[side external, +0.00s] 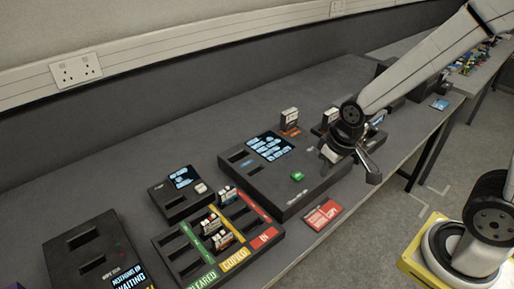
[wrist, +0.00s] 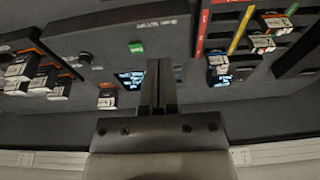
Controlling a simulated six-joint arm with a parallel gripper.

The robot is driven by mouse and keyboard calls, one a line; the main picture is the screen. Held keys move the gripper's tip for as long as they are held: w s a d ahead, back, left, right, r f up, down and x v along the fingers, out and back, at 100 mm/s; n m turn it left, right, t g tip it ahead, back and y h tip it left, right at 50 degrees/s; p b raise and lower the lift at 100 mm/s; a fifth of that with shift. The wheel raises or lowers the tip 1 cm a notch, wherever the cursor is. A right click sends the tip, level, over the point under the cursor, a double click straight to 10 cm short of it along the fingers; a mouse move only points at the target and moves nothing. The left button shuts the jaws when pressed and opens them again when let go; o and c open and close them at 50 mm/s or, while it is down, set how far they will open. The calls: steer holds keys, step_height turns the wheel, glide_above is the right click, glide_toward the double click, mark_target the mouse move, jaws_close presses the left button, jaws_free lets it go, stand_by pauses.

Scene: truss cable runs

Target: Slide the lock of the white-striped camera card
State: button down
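Several camera cards with white on them are in view, too small to tell which has the white stripe. One stands alone on an orange label (side external: 289,118) behind the large console; this lone card also shows in the wrist view (wrist: 107,99). A group of cards (wrist: 43,79) sits at the left of the wrist view, partly hidden by my arm in the side view. My gripper (wrist: 158,63) is over the large console (side external: 262,190), its fingers together with nothing visible between them. No lock is distinguishable.
The large console has a blue screen (side external: 269,146) and green button (side external: 297,176). A red card (side external: 323,214) lies at the table's front edge. A small box with a screen (side external: 182,190) and a black slotted box (side external: 90,255) stand left.

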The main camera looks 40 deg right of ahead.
steer(key=shift+s+d, duration=0.55)
steer(key=shift+s, duration=0.5)
steer(key=n+g, duration=0.2)
steer(key=n, duration=1.6)
glide_above(212, 216)
step_height(212, 216, down, 4)
steer(key=shift+r, duration=0.15)
steer(key=shift+f, duration=3)
steer(key=shift+f, duration=0.95)
steer(key=shift+r, duration=0.15)
